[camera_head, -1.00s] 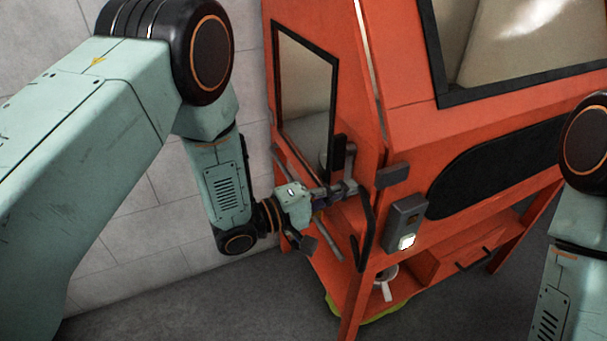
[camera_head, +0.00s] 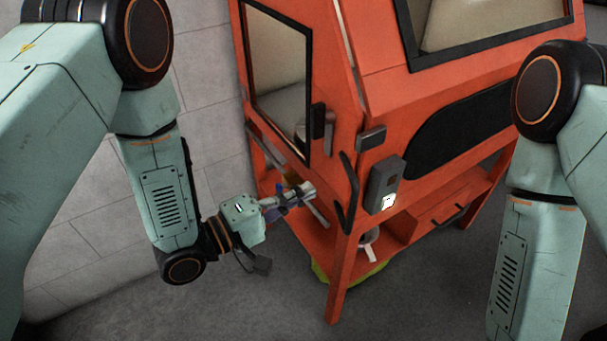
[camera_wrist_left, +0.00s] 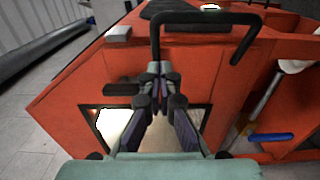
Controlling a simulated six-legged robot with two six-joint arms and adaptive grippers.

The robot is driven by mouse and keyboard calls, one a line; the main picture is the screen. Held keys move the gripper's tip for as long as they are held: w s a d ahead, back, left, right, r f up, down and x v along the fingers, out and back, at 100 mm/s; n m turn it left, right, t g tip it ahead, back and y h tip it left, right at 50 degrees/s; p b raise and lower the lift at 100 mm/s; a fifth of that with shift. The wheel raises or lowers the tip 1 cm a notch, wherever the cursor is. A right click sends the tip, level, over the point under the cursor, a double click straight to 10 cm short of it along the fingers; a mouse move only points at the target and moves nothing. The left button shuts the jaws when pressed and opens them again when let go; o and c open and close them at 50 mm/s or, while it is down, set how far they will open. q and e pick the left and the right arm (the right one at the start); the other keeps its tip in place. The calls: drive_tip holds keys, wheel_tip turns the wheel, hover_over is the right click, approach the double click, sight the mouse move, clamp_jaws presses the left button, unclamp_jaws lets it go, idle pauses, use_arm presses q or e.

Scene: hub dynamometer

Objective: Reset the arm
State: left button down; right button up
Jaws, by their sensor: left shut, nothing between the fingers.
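My left gripper (camera_head: 298,194) is shut and empty beside the side of the orange cabinet (camera_head: 390,95), in front of its lower shelf area. In the left wrist view my left gripper (camera_wrist_left: 160,72) shows with its fingertips together, below a black bar handle (camera_wrist_left: 205,20). Whether the fingertips touch the cabinet is hard to tell. My right arm stands at the right of the head view, and its gripper is out of the frame.
A blue-handled tool (camera_wrist_left: 268,137) shows in the wrist view. Grey floor (camera_head: 255,300) lies clear in front.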

use_arm(q)
drive_tip(key=shift+s+a, duration=0.1)
drive_tip(key=shift+s, duration=0.9)
drive_tip(key=s+a+f+m+g+y+b, duration=0.1)
drive_tip(key=s+a+f+m+g+y, duration=0.15)
drive_tip(key=a+f+y, duration=0.45)
drive_tip(key=s+a+f+m+g+y+b, duration=0.1)
drive_tip(key=s+a+f+m+g+y, duration=0.2)
drive_tip(key=f, duration=0.8)
drive_tip(key=s+a+f+m+g+y+b, duration=0.1)
drive_tip(key=s+a+f, duration=0.3)
drive_tip(key=s, duration=0.5)
drive_tip(key=s+a+f+g+y+b, duration=0.2)
drive_tip(key=s+a+f+g+y, duration=0.1)
drive_tip(key=s, duration=0.7)
drive_tip(key=shift+a+f+m+g+b, duration=0.4)
drive_tip(key=shift+a+f+g, duration=0.2)
drive_tip(key=shift+f+g, duration=0.2)
